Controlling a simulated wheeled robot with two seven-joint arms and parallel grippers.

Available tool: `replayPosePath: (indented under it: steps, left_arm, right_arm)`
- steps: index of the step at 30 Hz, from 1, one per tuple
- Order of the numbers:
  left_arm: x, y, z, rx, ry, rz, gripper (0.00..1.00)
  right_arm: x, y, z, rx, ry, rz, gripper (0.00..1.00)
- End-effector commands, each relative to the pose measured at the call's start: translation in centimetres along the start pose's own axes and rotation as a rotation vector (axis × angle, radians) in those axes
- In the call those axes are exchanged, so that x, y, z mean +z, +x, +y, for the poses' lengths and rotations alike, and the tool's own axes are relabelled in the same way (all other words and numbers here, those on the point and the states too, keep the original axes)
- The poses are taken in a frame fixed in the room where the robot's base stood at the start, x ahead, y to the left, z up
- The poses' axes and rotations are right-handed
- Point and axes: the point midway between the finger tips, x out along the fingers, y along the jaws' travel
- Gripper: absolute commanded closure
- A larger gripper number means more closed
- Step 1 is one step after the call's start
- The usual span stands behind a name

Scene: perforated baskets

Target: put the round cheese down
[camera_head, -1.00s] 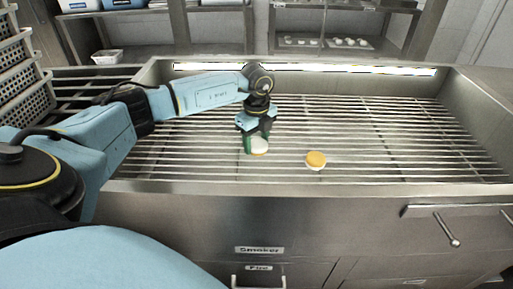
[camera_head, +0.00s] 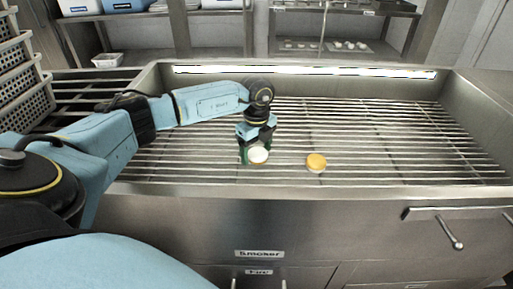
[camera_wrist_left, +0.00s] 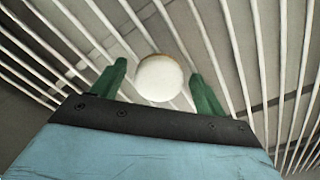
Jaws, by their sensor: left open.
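A round white cheese (camera_head: 258,155) lies on the metal bars of the smoker rack, and it also shows in the left wrist view (camera_wrist_left: 159,78). My left gripper (camera_head: 256,159) is open around it. In the left wrist view the two green fingers of my left gripper (camera_wrist_left: 158,88) stand on either side of the cheese, with a gap on each side. A second round cheese with an orange top (camera_head: 316,162) lies on the bars to the right. My right gripper is in neither view.
The smoker rack (camera_head: 400,140) has parallel bars with gaps and raised metal walls. Its right half is free. A stack of perforated baskets (camera_head: 22,75) stands at the far left. Shelves with trays (camera_head: 325,44) are behind.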

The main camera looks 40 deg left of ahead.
Motion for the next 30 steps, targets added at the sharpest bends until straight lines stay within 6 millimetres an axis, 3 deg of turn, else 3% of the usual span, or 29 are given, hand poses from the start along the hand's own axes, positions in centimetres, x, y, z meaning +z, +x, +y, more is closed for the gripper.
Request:
replayPosePath:
  steps: [5, 12, 21, 30]
  left_arm:
    - [0.0, -1.2, 0.0, -0.002, -0.001, 0.0, 0.27]
    - [0.0, -5.6, -0.1, -0.004, -0.001, -0.001, 0.27]
    - [0.0, -10.7, 0.0, -0.003, 0.0, -0.001, 0.27]
    - [0.0, -12.4, 0.0, -0.001, 0.0, 0.0, 0.27]
  right_arm:
    - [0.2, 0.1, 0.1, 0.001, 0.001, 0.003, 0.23]
    - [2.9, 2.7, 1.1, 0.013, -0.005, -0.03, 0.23]
    - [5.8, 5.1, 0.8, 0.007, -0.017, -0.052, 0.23]
    - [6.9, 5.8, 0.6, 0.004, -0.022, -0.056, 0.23]
